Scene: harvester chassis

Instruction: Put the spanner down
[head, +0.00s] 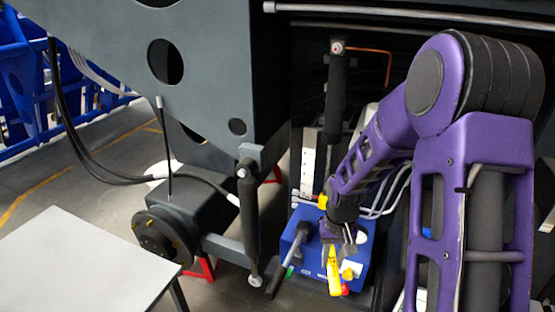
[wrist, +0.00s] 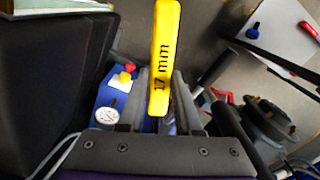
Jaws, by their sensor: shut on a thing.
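The spanner (head: 333,272) is yellow and hangs from my gripper (head: 337,247) in the head view, in front of a blue box. In the wrist view the spanner (wrist: 164,50) points up the picture, and its handle reads "17 mm". My gripper (wrist: 161,105) is shut on the handle, with one dark finger on each side.
The blue box (head: 305,240) with a gauge (wrist: 107,115) and coloured knobs stands close by the gripper. A white table (head: 80,260) is at lower left; a blue item (wrist: 254,29) and a red item (wrist: 308,30) lie on it. A dark strut (head: 248,215) and chassis panels stand between.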

